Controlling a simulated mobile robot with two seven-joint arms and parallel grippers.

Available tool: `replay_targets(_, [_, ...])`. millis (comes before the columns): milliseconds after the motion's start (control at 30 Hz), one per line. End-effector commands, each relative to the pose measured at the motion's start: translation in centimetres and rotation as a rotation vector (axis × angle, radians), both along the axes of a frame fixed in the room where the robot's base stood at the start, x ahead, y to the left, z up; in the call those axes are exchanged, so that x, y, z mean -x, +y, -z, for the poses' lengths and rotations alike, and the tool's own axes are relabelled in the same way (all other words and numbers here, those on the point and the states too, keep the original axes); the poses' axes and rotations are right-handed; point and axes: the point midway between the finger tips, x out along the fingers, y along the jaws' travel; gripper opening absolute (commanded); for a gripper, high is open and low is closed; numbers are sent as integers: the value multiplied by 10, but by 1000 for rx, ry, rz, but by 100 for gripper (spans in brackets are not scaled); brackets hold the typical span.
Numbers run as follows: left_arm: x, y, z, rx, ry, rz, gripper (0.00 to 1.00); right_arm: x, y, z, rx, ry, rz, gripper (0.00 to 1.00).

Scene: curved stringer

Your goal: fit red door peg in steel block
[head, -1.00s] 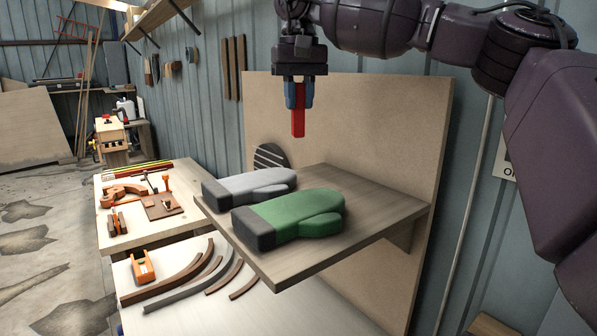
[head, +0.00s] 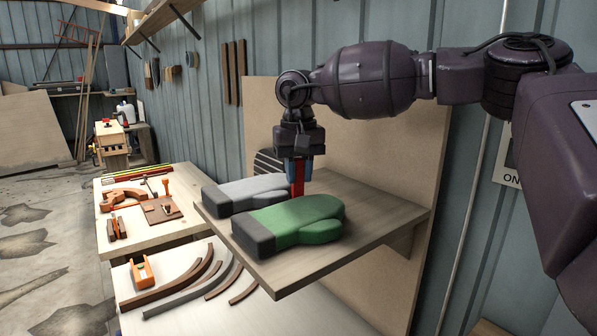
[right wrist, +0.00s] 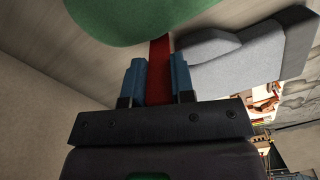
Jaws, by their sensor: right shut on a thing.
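My right gripper (head: 298,168) is shut on the red door peg (head: 298,183), which hangs upright from its blue fingers. The peg (right wrist: 159,62) also shows between the fingers in the right wrist view. The gripper is low over the back of the grey wooden shelf (head: 375,222), just behind the two mitts. The peg's lower end is hidden behind the green mitt. I cannot tell whether the peg touches the shelf. The steel block cannot be seen; the mitts and gripper cover that part of the shelf. My left gripper is not in view.
A green mitt (head: 300,220) and a grey mitt (head: 245,192) lie on the shelf close to the peg. A tan backboard (head: 400,150) rises behind. Curved strips (head: 180,290) and an orange tape dispenser (head: 142,270) lie on the bench below.

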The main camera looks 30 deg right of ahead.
Motion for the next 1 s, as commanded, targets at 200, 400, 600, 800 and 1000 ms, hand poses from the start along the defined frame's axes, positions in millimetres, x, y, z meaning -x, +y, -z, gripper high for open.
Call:
replay_targets(200, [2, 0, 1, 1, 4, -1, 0, 0, 0, 0, 0, 0, 0, 0])
replay_targets(400, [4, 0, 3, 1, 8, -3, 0, 0, 0, 3, 1, 0, 0, 29])
replay_targets(600, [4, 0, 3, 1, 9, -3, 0, 0, 0, 3, 0, 0, 0, 49])
replay_targets(800, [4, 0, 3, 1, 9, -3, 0, 0, 0, 2, 0, 0, 0, 49])
replay_targets(1000, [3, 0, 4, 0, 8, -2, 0, -1, 0, -12, -1, -2, 0, 49])
